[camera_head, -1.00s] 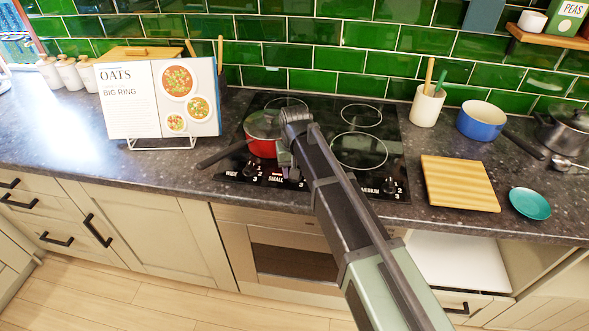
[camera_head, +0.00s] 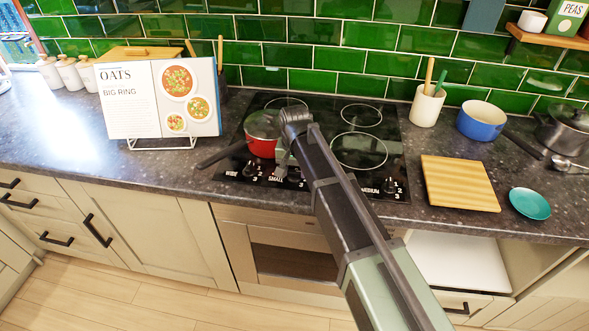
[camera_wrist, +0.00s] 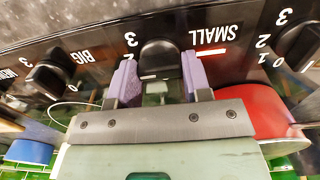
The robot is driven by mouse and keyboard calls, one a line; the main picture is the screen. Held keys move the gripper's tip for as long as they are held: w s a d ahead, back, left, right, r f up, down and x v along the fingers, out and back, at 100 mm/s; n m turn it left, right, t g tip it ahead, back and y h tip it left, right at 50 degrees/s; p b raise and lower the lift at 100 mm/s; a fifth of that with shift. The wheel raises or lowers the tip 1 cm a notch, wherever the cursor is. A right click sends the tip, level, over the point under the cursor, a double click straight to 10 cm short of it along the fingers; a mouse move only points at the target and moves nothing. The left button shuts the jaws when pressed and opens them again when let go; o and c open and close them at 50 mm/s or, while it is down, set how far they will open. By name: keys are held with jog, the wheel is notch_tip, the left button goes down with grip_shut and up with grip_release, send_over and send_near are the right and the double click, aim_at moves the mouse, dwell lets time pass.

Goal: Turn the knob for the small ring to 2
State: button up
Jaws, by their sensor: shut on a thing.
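The black knob for the small ring (camera_wrist: 160,58) is in the middle of the wrist view, beside the upside-down SMALL label (camera_wrist: 216,33). My gripper (camera_wrist: 159,80) has its two purple fingers on either side of this knob and is shut on it. The numbers 3 and 2 show beside the knob; I cannot read its exact setting. An orange-red light glows by the label. In the head view my gripper (camera_head: 283,160) reaches down to the front strip of the black hob (camera_head: 393,150), and the knob is partly hidden there.
A red pan (camera_head: 262,145) stands on the hob close behind my gripper, its handle pointing left. The big-ring knob (camera_wrist: 47,77) and another knob (camera_wrist: 300,45) flank the held knob. A recipe book (camera_head: 130,120) stands left; a wooden board (camera_head: 460,183) lies right.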

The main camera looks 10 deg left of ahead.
aim_at(294, 171)
jog(key=o, duration=0.9)
notch_tip(294, 171, up, 11)
jog(key=p, duration=1)
jog(key=shift+f+p, duration=0.1)
jog(key=shift+p, duration=0.3)
